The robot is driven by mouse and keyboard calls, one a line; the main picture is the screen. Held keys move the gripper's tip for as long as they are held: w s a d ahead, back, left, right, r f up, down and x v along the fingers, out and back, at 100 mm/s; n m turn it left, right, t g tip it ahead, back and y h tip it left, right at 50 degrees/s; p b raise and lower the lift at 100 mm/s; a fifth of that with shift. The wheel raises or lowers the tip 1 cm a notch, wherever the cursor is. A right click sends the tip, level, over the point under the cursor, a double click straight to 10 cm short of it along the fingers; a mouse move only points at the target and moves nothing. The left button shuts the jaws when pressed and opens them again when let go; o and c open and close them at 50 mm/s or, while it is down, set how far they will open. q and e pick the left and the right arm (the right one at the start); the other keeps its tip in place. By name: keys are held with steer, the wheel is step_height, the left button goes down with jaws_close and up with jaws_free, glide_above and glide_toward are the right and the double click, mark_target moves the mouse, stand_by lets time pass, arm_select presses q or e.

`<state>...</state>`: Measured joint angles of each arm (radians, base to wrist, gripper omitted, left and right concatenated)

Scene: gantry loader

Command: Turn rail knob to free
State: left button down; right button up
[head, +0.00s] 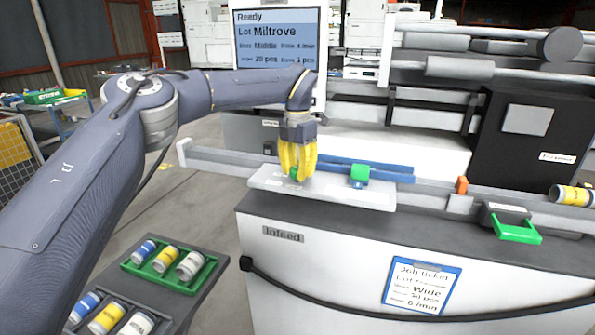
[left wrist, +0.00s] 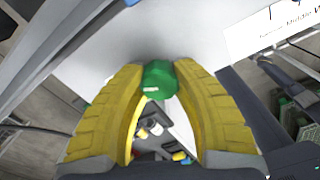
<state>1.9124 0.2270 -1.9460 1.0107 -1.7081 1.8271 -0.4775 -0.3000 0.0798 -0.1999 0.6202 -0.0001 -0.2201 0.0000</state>
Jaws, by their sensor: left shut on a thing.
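My left gripper (head: 297,160), with yellow fingers, is at the infeed rail above the pale plate (head: 340,196). Its fingers are closed around a green knob (head: 293,173), which is mostly hidden by them in the head view. In the left wrist view the green knob (left wrist: 158,80) sits between the tips of the left gripper (left wrist: 160,88) and carries a small white mark. A second green knob (head: 360,173) stands on the same rail to the right, by a blue bar (head: 385,170). I cannot read either knob's setting. My right gripper is not in view.
A screen (head: 275,40) behind the arm reads Ready, Lot Miltrove, Middle. A green tray (head: 180,270) of bottles stands at lower left. A black cable (head: 400,317) crosses the cabinet front.

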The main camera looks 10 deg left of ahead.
mark_target(298, 168)
arm_select(q)
steer(key=shift+m, duration=0.5)
steer(key=c, duration=0.9)
jaws_free()
step_height(298, 168, up, 12)
stand_by(0.3)
